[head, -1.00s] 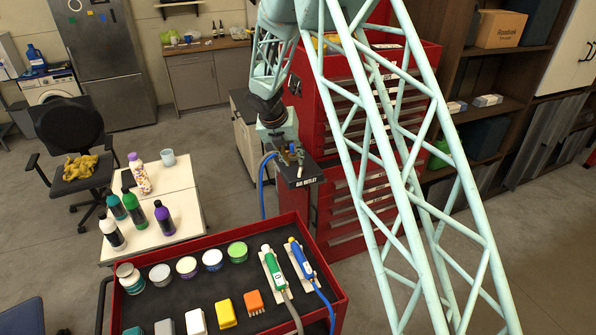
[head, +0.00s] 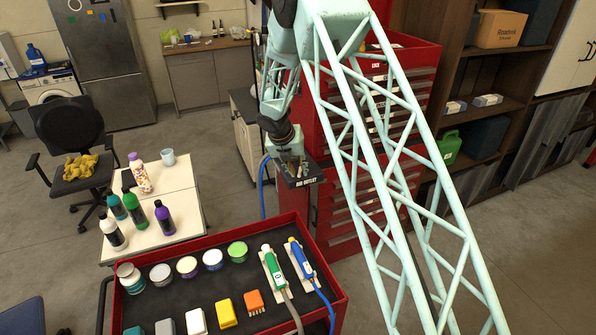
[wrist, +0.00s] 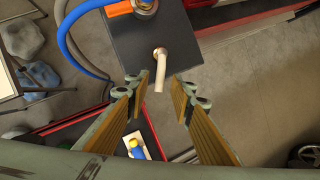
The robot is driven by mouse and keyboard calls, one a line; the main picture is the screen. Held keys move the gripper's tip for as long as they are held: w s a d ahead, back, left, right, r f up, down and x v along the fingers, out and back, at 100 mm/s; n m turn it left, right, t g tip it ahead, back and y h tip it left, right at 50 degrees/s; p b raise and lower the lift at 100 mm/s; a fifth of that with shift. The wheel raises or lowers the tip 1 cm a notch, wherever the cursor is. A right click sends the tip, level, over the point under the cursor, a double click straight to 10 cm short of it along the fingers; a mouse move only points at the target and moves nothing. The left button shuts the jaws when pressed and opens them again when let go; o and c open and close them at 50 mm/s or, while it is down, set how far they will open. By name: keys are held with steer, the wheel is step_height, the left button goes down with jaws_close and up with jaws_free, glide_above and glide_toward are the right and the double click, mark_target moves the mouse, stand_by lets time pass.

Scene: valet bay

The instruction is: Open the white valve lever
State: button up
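The white valve lever (wrist: 160,72) is a short pale stick at the front edge of a dark outlet box (wrist: 188,36) in the wrist view. Its free end points towards my gripper. My gripper (wrist: 159,88) is open and empty, with one finger on each side of the lever's line and its tips close to the lever's free end; I see no contact. In the head view the box, lettered "AIR OUTLET" (head: 306,182), is on the red cabinet's side, with my gripper (head: 294,168) right at it. The white lever is too small to make out there.
A grey hose (wrist: 64,48) hangs left of the box. The red tool cart (head: 338,278) with jars and tools stands below; the red cabinet (head: 325,235) rises behind the box.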

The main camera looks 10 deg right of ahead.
steer(key=shift+f, duration=0.1)
jaws_close()
